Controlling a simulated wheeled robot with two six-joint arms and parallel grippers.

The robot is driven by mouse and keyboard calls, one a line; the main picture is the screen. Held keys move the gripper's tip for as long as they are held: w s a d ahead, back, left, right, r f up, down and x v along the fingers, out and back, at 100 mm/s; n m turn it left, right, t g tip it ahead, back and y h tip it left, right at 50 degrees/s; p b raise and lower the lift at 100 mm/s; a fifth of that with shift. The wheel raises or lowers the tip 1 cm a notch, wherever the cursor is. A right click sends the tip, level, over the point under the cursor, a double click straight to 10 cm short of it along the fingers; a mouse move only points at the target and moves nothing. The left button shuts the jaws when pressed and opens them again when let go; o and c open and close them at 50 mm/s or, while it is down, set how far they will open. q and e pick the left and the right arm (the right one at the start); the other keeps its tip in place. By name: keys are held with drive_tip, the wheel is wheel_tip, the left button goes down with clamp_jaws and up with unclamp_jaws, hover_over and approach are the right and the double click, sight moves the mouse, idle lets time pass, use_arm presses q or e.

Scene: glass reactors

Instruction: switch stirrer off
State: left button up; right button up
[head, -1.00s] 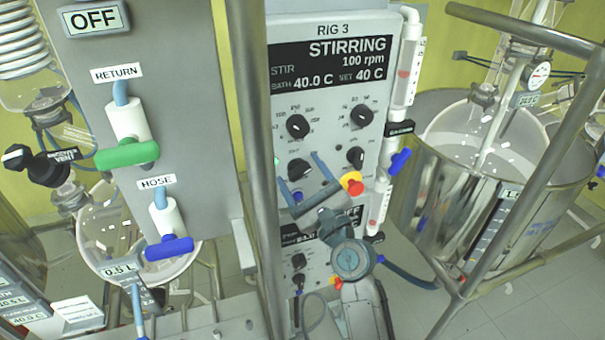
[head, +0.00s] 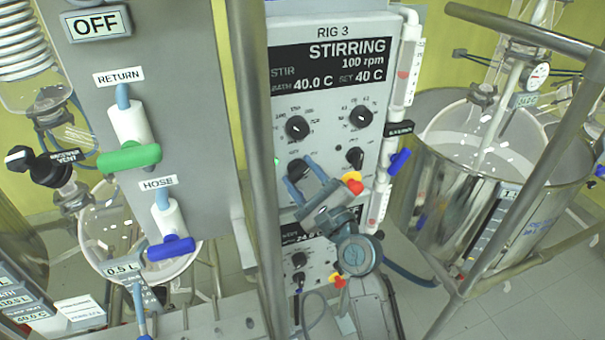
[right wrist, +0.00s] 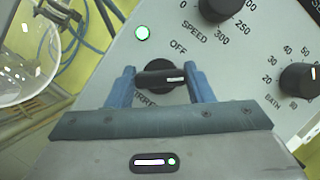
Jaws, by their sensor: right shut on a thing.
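The RIG 3 control panel (head: 335,105) stands in the middle of the head view. Its display (head: 335,63) reads STIRRING, 100 rpm. My right gripper (head: 303,168) reaches the lower left black knob (head: 295,170), which its fingers partly hide there. In the right wrist view, my right gripper (right wrist: 162,78) has its two blue fingers on either side of this stirrer knob (right wrist: 160,74), shut on it. OFF is printed above the knob; the lower label is partly covered. The knob's white mark points right in that view. A green lamp (right wrist: 142,33) is lit nearby. My left gripper is not in view.
A red and yellow emergency button (head: 352,183) sits close right of my gripper. A metal post (head: 255,150) runs just left of the panel. A blue-handled valve (head: 399,162) is on the panel's right side. More knobs (head: 297,127) sit above.

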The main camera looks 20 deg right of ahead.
drive_tip(key=n+g+p, duration=0.1)
drive_tip(key=n, duration=0.2)
drive_tip(key=n+g+y+p, duration=0.1)
drive_tip(key=n+p, duration=0.1)
drive_tip(key=n, duration=0.1)
drive_tip(key=shift+r, duration=0.2)
drive_tip(key=shift+f+n+g+p, duration=0.1)
drive_tip(key=shift+n+g+p, duration=1)
drive_tip(key=shift+n, duration=1)
drive_tip(key=shift+p, duration=0.3)
drive_tip(key=shift+f, duration=0.1)
drive_tip(key=o, duration=1)
drive_tip(key=shift+c, duration=0.2)
drive_tip(key=shift+s+d, duration=0.2)
drive_tip(key=shift+s, duration=0.05)
drive_tip(key=b+v, duration=0.3)
drive_tip(key=v, duration=0.7)
drive_tip(key=shift+s, duration=0.2)
